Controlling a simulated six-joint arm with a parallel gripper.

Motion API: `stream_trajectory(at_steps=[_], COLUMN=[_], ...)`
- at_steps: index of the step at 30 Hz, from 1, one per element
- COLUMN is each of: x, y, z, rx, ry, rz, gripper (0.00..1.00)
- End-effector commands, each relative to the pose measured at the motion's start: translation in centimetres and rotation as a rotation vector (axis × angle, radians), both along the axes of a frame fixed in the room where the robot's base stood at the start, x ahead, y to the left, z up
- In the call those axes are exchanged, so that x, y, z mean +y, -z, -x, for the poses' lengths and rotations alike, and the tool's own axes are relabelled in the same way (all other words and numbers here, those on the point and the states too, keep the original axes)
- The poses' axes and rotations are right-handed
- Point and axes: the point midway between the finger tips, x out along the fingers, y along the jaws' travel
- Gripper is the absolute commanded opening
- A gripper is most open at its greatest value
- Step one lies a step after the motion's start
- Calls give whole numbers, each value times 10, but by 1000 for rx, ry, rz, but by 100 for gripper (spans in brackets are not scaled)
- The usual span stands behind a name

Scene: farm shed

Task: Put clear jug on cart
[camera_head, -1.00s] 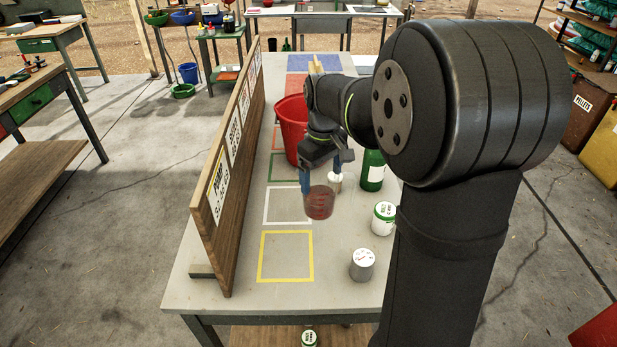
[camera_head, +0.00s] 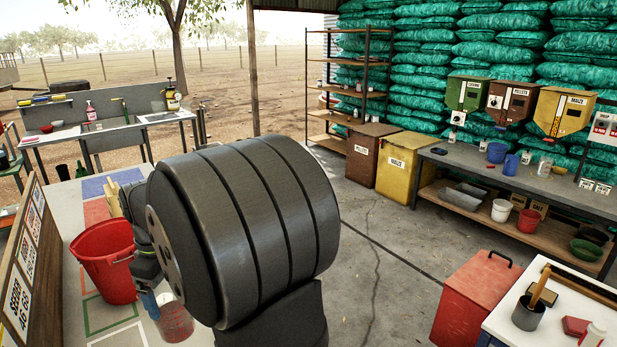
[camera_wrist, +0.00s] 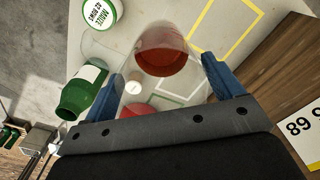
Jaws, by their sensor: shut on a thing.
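My gripper (camera_head: 158,302) is shut on the clear jug (camera_head: 176,322), a see-through vessel with a reddish tint, above the grey bench. In the wrist view, the blue fingers (camera_wrist: 168,80) are on either side of the jug (camera_wrist: 165,52). My arm hides part of the bench in the head view. No cart can be made out for certain. A white-topped stand (camera_head: 497,325) at the lower right may be it, but its legs or wheels are out of view.
A red bucket (camera_head: 105,262) stands beside my gripper. In the wrist view, a green bottle (camera_wrist: 80,98) and a white tub (camera_wrist: 101,12) stand on the bench. The white stand holds a dark pot (camera_head: 528,313) and a red block (camera_head: 575,326). A red bin (camera_head: 474,300) is beside it.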

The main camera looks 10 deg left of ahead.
Motion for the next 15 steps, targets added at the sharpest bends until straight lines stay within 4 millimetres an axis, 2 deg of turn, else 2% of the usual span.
stream_trajectory(at_steps=[5, 15], x=[-20, -97], y=[2, 10], z=[-22, -85], rx=[-1, 0], ry=[34, 141], rz=[0, 0], gripper=[34, 34])
